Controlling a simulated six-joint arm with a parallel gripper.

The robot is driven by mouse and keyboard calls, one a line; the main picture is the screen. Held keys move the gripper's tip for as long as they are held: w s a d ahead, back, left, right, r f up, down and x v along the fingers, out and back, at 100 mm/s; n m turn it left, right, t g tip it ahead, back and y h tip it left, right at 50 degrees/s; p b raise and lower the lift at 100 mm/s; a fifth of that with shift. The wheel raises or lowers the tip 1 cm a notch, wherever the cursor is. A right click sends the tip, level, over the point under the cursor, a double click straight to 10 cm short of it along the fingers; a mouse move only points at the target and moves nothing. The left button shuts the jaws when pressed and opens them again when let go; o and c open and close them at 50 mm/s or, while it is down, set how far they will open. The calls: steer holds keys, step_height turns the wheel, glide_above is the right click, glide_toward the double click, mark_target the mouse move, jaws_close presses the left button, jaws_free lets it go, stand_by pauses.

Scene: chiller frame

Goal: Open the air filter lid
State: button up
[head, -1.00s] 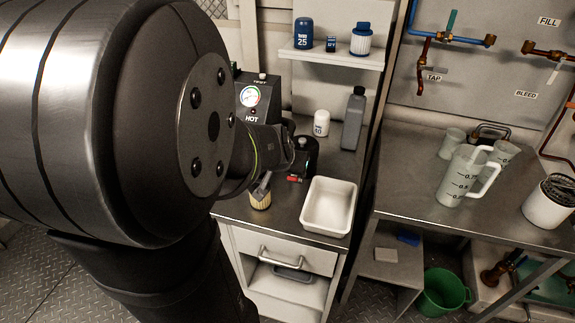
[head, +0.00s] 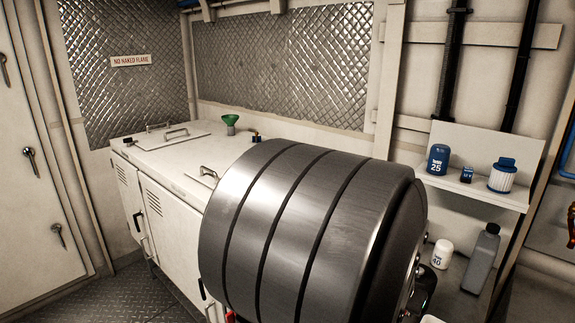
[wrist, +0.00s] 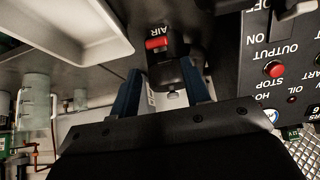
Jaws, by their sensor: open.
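My gripper (wrist: 160,70) is open, with one blue finger on each side of the housing. I cannot tell whether either finger touches it. In the head view, my arm hides the place where the gripper works.
A panel with a red stop button (wrist: 273,69) is close on the right in the wrist view, and a white tray (wrist: 85,55) is on the left.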

steer(key=x, duration=0.4)
steer(key=shift+w+d+f, duration=0.1)
steer(key=shift+d, duration=0.05)
steer(key=shift+w+d+r+g+y, duration=0.6)
steer(key=shift+w+d+g+y, duration=0.2)
steer(key=shift+g+y, duration=0.3)
steer(key=shift+a, duration=0.1)
